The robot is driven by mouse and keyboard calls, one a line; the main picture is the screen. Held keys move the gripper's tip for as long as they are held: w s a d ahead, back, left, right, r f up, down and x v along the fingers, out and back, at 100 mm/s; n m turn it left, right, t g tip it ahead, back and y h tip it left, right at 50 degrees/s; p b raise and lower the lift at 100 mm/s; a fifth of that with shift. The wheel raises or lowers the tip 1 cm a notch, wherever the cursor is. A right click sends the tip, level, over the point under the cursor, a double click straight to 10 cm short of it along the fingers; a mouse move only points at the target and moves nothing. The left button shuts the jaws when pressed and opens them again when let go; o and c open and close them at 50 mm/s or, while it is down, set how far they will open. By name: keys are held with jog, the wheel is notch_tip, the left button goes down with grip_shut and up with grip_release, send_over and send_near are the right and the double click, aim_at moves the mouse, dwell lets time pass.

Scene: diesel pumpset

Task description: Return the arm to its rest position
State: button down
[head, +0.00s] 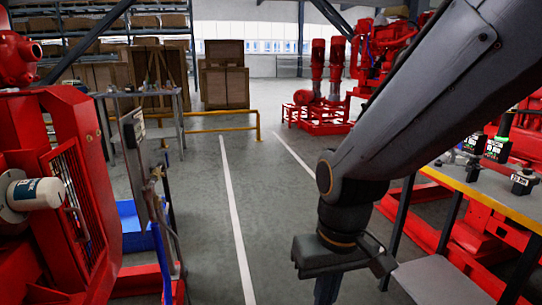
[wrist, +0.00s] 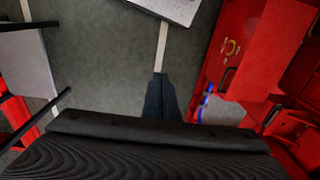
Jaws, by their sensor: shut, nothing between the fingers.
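My arm reaches in from the upper right of the head view, slanting down to the wrist. My gripper (head: 326,291) hangs below the wrist at the bottom of the head view, cut off by the frame edge. In the wrist view my gripper (wrist: 160,78) shows as two dark fingers, closed together and empty. They point over the grey floor (wrist: 105,75), touching nothing that I can see.
A table with a yellow edge (head: 487,196) stands right of my arm, with small dark devices (head: 523,181) on it. Red machinery (head: 70,175) with a blue bin (head: 135,228) is at left. Red pumps (head: 318,100) stand behind. The marked aisle (head: 235,220) between is clear.

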jog(key=s+d+r+m+p, duration=0.2)
jog(key=d+r+p, duration=0.8)
jog(key=p, duration=0.5)
jog(key=shift+s+r+m+h, duration=0.2)
jog(key=shift+r+m+h, duration=0.2)
jog(key=shift+r, duration=0.85)
